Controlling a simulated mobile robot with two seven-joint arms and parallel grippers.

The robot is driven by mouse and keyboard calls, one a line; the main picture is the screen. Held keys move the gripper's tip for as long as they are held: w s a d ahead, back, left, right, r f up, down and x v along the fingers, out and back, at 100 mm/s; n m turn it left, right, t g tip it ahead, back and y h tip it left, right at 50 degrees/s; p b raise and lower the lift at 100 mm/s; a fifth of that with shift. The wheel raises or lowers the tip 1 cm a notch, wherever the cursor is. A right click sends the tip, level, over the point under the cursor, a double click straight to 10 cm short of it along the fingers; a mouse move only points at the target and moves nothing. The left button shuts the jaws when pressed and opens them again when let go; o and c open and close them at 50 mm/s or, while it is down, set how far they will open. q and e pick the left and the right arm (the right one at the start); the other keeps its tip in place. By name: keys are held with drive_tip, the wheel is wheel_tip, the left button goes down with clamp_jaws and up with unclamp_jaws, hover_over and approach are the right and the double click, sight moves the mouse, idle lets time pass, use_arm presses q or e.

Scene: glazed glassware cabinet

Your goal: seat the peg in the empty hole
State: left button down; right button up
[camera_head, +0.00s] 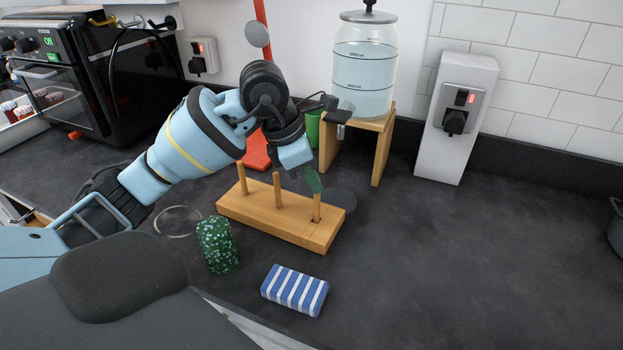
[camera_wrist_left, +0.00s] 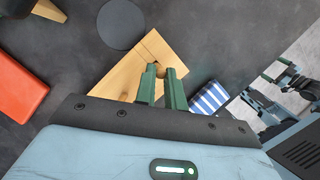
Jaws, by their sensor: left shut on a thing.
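A wooden block (camera_head: 262,222) lies on the dark counter, with one peg (camera_head: 242,179) upright at its left end and another (camera_head: 277,190) near its middle. My left gripper (camera_head: 315,184) is shut on a third wooden peg (camera_head: 317,207) over the block's right end. This peg looks upright, and its lower end is at the dark hole (camera_head: 316,220). I cannot tell how deep it sits. In the left wrist view the green fingers (camera_wrist_left: 161,84) hide most of the peg. Part of my right arm seems to show at that view's right edge, too small to judge its gripper.
A green speckled block (camera_head: 217,245), a blue-striped block (camera_head: 294,290) and a clear round dish (camera_head: 178,222) are in front. A water dispenser (camera_head: 364,70) on a wooden stand (camera_head: 383,150) and a grey disc (camera_head: 341,199) are behind.

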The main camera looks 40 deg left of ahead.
use_arm(q)
drive_tip(key=shift+f, duration=0.4)
drive_tip(key=shift+f, duration=0.2)
drive_tip(key=c, duration=1.5)
unclamp_jaws()
drive_tip(key=v, duration=1.2)
drive_tip(key=shift+r, duration=0.25)
